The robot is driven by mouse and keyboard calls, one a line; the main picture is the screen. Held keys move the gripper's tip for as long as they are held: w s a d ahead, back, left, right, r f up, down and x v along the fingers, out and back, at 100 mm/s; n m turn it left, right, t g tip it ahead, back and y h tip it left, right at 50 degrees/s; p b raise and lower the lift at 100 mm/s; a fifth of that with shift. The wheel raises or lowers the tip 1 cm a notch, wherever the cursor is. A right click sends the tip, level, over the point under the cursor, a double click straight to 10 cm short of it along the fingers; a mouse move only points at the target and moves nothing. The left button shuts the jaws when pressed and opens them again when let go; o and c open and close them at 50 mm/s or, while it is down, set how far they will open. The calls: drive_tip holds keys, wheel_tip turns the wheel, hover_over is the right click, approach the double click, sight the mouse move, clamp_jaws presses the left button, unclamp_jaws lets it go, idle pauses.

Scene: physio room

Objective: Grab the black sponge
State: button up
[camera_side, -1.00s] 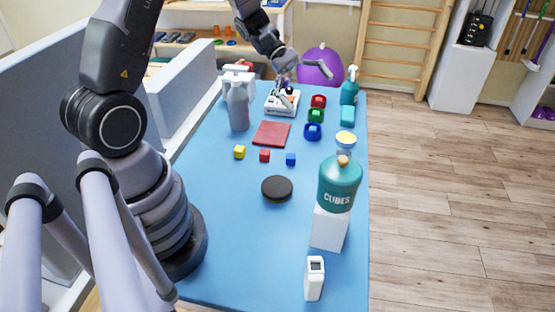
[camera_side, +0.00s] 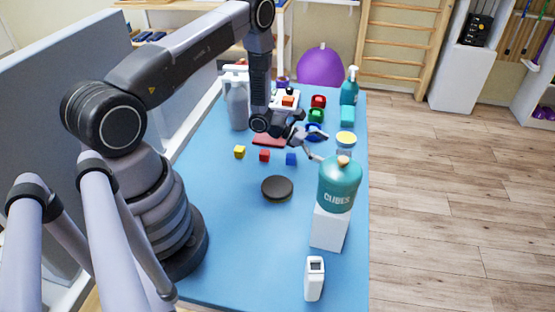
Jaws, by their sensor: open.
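The black sponge (camera_side: 277,188) is a round, flat, dark disc with a brownish rim. It lies on the middle of the blue table (camera_side: 225,230). My gripper (camera_side: 316,144) is open and empty, above the table behind the sponge and to its right, apart from it. It is near the teal jar and in front of the blue cup. My wrist hides most of the dark red square and part of the white box at the back.
The teal jar (camera_side: 338,186) marked CUBES stands on a white block (camera_side: 329,229) right of the sponge. Yellow (camera_side: 239,152), red (camera_side: 265,156) and blue (camera_side: 291,159) cubes lie behind it. A small white device (camera_side: 314,278) stands in front. The table left of the sponge is clear.

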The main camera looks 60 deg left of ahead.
drive_tip(key=x, duration=0.6)
drive_tip(key=shift+s+f, duration=0.1)
drive_tip(key=shift+f, duration=0.1)
drive_tip(key=c, duration=0.9)
drive_tip(key=shift+r, duration=0.1)
